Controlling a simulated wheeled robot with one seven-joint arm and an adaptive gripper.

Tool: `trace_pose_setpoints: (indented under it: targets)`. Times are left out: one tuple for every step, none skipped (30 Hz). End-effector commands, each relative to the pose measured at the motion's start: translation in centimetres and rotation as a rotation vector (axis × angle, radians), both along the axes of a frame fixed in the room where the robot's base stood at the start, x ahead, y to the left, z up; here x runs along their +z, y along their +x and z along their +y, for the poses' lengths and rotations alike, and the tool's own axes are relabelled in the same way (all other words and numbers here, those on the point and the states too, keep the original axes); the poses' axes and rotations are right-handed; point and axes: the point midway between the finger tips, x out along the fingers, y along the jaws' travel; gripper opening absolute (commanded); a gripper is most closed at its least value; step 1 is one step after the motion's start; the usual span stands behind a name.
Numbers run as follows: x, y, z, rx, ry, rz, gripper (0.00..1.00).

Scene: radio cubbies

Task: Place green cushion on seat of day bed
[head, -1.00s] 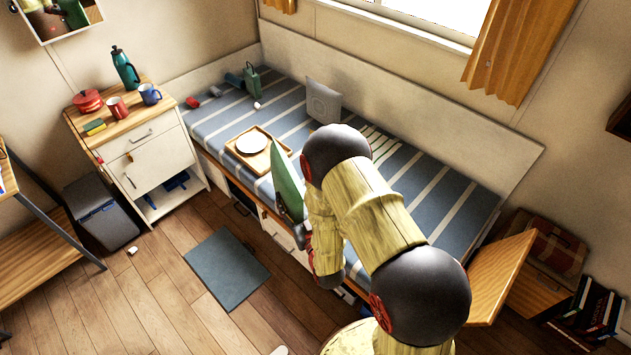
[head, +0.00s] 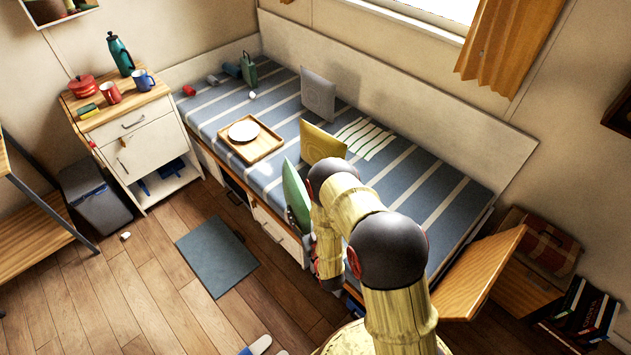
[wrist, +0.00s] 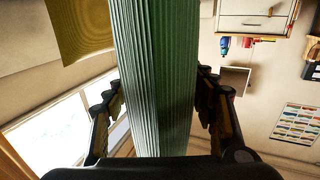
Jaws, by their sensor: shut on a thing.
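The green cushion (head: 294,192) is upright at the near long edge of the day bed, in front of the seat in the head view. In the wrist view its ribbed green side (wrist: 155,75) fills the middle between the two dark fingers. My gripper (wrist: 160,100) is shut on it; in the head view the arm partly hides the cushion and the gripper. The day bed's seat (head: 415,190) is a blue-grey mattress with pale stripes. Whether the cushion touches the bed's edge I cannot tell.
A yellow cushion (head: 322,143) and a grey cushion (head: 318,95) stand on the seat. A wooden tray (head: 270,147) with a white plate lies left of the green cushion. Small items are at the seat's far left end. The seat's right part looks clear.

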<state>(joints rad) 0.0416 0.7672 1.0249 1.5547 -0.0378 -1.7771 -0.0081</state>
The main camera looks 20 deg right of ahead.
Motion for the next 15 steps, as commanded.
trace_pose_setpoints:
  targets:
    - [0.3, 0.2, -0.1, 0.000, 0.000, -0.002, 0.21]
    - [0.3, 0.2, -0.2, 0.000, 0.000, -0.002, 0.21]
    - [0.4, 0.3, -0.4, -0.001, 0.000, -0.002, 0.21]
    - [0.4, 0.5, -0.7, -0.002, 0.000, -0.003, 0.21]
    - [0.4, 0.6, -1.1, -0.003, 0.000, -0.003, 0.21]
    - [0.4, 0.9, -1.8, -0.005, 0.000, -0.003, 0.21]
    - [0.4, 1.0, -2.4, -0.005, 0.001, -0.003, 0.21]
    - [0.3, 1.3, -3.0, -0.006, 0.000, -0.003, 0.21]
    - [0.3, 1.7, -4.0, -0.006, 0.001, -0.004, 0.21]
    - [0.3, 2.0, -4.6, -0.007, 0.001, -0.005, 0.21]
    - [0.3, 2.2, -5.3, -0.007, 0.000, -0.004, 0.21]
    - [0.3, 2.6, -6.2, -0.006, 0.000, -0.004, 0.21]
    - [0.3, 2.9, -6.9, -0.006, 0.000, -0.005, 0.21]
    - [0.3, 3.1, -7.6, -0.006, 0.000, -0.004, 0.21]
    - [0.3, 3.5, -8.5, -0.005, -0.001, -0.004, 0.21]
